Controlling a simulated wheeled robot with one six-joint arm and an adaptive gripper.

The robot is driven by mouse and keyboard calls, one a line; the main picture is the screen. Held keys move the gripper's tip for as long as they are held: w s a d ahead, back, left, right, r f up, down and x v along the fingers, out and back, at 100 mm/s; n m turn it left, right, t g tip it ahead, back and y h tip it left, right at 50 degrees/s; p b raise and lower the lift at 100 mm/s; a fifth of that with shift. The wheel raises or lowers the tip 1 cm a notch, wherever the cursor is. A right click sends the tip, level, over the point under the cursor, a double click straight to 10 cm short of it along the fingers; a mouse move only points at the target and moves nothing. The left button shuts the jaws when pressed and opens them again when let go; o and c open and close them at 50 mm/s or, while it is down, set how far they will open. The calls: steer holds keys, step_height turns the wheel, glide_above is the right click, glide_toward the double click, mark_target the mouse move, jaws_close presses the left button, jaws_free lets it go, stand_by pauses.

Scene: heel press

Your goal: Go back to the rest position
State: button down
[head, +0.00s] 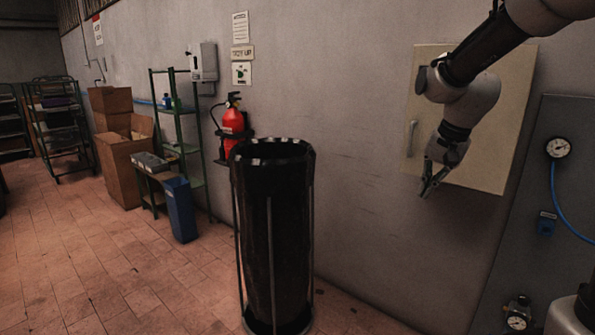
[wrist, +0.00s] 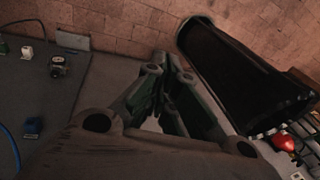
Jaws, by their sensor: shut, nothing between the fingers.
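My gripper (head: 433,184) hangs at the end of my arm at the right of the head view, in front of a pale wall cabinet (head: 490,140) with a handle at its left. Its fingers point down and to the left and are shut on nothing. In the wrist view my gripper (wrist: 170,75) shows in the middle with its fingers together, apart from the black bin. No object is held.
A tall black bin (head: 272,230) stands left of my gripper; it also shows in the wrist view (wrist: 235,75). A grey panel (head: 520,220) with a gauge (head: 558,147) and blue hose is at right. A fire extinguisher (head: 233,122) hangs behind the bin. Open floor lies left.

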steer(key=s+d+r+n, duration=0.1)
steer(key=s+d+n, duration=0.1)
steer(key=s, duration=1)
steer(key=s+d+r+n+t+h, duration=0.1)
steer(key=s+n, duration=0.4)
steer(key=s, duration=0.7)
steer(key=shift+d+r+t, duration=0.3)
steer(key=shift+d+r, duration=0.1)
steer(key=shift+d, duration=0.5)
